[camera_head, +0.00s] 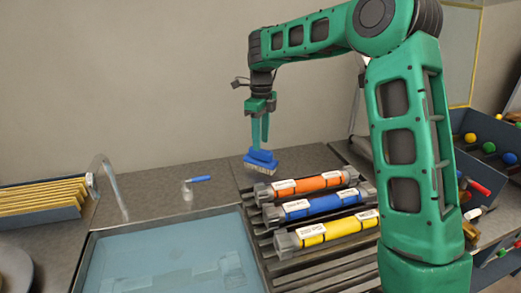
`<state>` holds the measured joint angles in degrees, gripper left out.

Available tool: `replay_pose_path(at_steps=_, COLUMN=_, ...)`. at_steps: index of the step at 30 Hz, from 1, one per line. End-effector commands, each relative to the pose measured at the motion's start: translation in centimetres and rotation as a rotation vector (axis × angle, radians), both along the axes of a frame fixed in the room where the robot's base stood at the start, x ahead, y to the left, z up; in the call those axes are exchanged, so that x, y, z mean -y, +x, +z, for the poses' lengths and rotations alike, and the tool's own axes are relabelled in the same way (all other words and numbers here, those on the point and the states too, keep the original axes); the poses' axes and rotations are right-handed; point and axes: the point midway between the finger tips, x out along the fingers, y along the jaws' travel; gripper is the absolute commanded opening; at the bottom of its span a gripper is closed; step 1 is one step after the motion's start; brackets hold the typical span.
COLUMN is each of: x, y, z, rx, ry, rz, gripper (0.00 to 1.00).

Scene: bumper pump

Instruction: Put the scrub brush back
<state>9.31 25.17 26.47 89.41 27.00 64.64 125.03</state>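The scrub brush (261,157) has a blue back and pale bristles facing down. My gripper (260,143) points straight down with its green fingers close together on the top of the brush. The brush hangs below the fingers, slightly tilted, near the back of the counter behind the orange tube. I cannot tell whether the bristles touch the surface below.
A ribbed rack holds orange (308,186), blue (315,205) and yellow (325,231) tubes. A water-filled basin (150,268) with a tap (113,185) is at left. A blue-handled tool (200,179) lies behind it. Yellow files (42,196) stand far left.

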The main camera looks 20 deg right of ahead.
Motion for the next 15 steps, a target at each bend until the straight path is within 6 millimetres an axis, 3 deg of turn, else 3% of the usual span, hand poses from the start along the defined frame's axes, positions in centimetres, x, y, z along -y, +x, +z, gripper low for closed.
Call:
replay_pose_path(at_steps=6, x=-0.1, y=0.0, z=4.2, rx=0.002, ry=0.001, rz=-0.001, gripper=0.39)
replay_pose_path(at_steps=15, x=0.0, y=0.0, z=6.8, rx=0.0, ry=0.0, rz=-0.001, gripper=0.39)
